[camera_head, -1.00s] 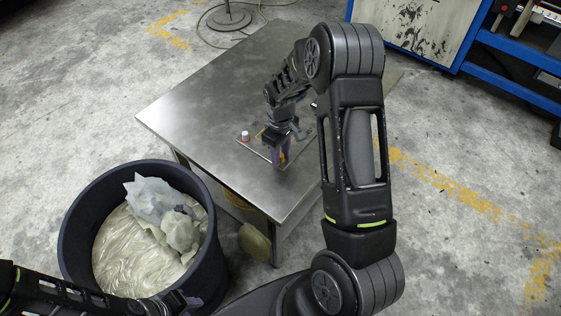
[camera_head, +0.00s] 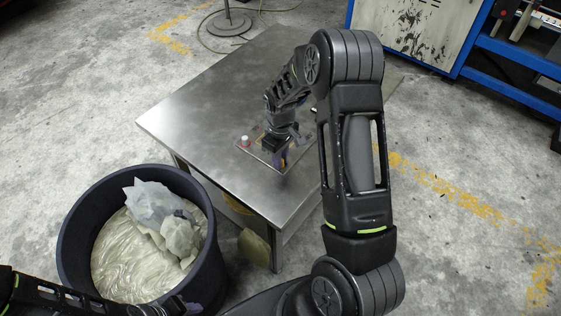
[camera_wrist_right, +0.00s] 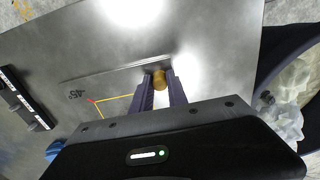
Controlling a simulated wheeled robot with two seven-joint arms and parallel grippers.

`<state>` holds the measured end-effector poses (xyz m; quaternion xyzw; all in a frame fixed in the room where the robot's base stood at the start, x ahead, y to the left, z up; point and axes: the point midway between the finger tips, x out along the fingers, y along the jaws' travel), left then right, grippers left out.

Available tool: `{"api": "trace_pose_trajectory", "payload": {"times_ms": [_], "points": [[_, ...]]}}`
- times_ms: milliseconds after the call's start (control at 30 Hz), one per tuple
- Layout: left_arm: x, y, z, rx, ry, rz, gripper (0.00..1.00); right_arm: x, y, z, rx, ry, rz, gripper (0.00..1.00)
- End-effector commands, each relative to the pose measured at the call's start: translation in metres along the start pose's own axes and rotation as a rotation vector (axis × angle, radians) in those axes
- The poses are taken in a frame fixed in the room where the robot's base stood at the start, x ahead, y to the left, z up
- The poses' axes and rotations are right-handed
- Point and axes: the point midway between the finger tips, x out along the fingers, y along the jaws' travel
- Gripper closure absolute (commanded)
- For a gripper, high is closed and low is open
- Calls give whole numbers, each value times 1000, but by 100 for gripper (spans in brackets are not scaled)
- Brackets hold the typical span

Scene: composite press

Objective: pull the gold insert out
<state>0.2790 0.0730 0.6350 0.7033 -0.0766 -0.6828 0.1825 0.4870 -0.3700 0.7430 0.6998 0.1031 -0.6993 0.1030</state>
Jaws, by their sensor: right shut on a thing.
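The gold insert (camera_wrist_right: 158,78) is a small gold cylinder between the fingertips of my right gripper (camera_wrist_right: 160,90) in the right wrist view. The fingers are shut on it. It is at a thin metal plate (camera_wrist_right: 130,67) on the table; whether it is still seated in the plate I cannot tell. In the head view my right gripper (camera_head: 280,158) is low over the plate (camera_head: 244,146), and the insert is hidden there. My left gripper (camera_head: 172,304) is at the bottom edge, over the bin's near rim, and its jaws are unclear.
The steel table (camera_head: 190,112) is mostly bare. A small red and white piece (camera_head: 246,141) is at the plate's left corner. A dark round bin (camera_head: 72,232) with crumpled film stands at the table's front left. A blue-framed machine (camera_head: 455,45) stands behind right.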

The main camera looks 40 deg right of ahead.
Motion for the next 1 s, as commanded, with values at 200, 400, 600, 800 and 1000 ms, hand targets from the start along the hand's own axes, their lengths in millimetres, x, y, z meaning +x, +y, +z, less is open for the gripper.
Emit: {"api": "trace_pose_trajectory", "payload": {"times_ms": [200,400,600,800,1000], "points": [[0,0,0,0,0,0,64,0,0,0,0,0,0,100],[-1,0,0,0,0,0,64,-2,0,0,0,0,0,100],[-6,2,0,0,0,0,64,-10,0,0,0,0,0,100],[-13,5,0,0,0,0,64,-21,0,0,0,0,0,100],[-19,8,0,0,0,0,64,-32,0,0,0,1,0,100]]}}
